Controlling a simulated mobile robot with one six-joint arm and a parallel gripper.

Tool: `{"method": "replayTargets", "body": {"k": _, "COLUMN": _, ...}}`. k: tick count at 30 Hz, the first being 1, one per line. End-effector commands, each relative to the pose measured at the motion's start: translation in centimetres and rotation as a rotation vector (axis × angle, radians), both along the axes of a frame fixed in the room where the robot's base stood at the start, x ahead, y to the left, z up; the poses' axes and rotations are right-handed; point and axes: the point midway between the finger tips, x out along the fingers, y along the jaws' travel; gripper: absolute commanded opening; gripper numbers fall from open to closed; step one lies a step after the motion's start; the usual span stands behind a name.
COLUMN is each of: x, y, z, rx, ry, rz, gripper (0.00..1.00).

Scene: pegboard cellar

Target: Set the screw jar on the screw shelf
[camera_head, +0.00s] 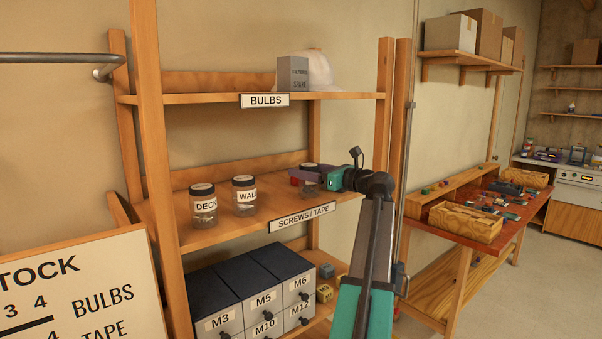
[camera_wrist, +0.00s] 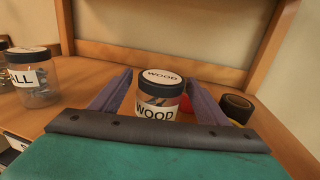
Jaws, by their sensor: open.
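The screw jar labelled WOOD (camera_wrist: 157,96), clear with a black lid, stands upright on the shelf labelled SCREWS / TAPE (camera_head: 262,226). It also shows in the head view (camera_head: 310,184), partly covered by my gripper. My gripper (camera_head: 307,176) is open, with its purple fingers on either side of the jar in the wrist view (camera_wrist: 160,84). Whether the fingers touch the glass I cannot tell. Two more jars, DECK (camera_head: 203,205) and WALL (camera_head: 244,196), stand on the same shelf to the left.
A black roll (camera_wrist: 237,104) and a red thing sit right of and behind the WOOD jar. The BULBS shelf (camera_head: 200,99) is above, holding a grey box (camera_head: 292,73) and a white helmet (camera_head: 320,72). Labelled drawers (camera_head: 250,290) sit below. A workbench (camera_head: 480,240) stands right.

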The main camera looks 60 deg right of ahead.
Motion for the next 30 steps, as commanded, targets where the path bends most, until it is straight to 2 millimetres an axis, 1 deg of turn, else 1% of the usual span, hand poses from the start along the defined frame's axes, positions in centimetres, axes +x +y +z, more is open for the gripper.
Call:
{"method": "replayTargets", "body": {"k": 1, "x": -1.0, "y": 0.1, "z": -0.2, "rx": 0.0, "ry": -0.001, "rz": -0.003, "gripper": 0.69}}
{"method": "replayTargets", "body": {"k": 9, "x": -5.3, "y": 0.6, "z": -0.3, "rx": 0.0, "ry": 0.0, "rz": -0.003, "gripper": 0.69}}
{"method": "replayTargets", "body": {"k": 15, "x": -7.6, "y": 0.9, "z": -0.2, "rx": 0.0, "ry": 0.0, "rz": -0.002, "gripper": 0.69}}
{"method": "replayTargets", "body": {"k": 21, "x": -8.4, "y": 1.1, "z": -0.1, "rx": 0.001, "ry": 0.0, "rz": 0.0, "gripper": 0.69}}
{"method": "replayTargets", "body": {"k": 30, "x": -8.5, "y": 1.0, "z": 0.0, "rx": 0.001, "ry": 0.0, "rz": 0.0, "gripper": 0.69}}
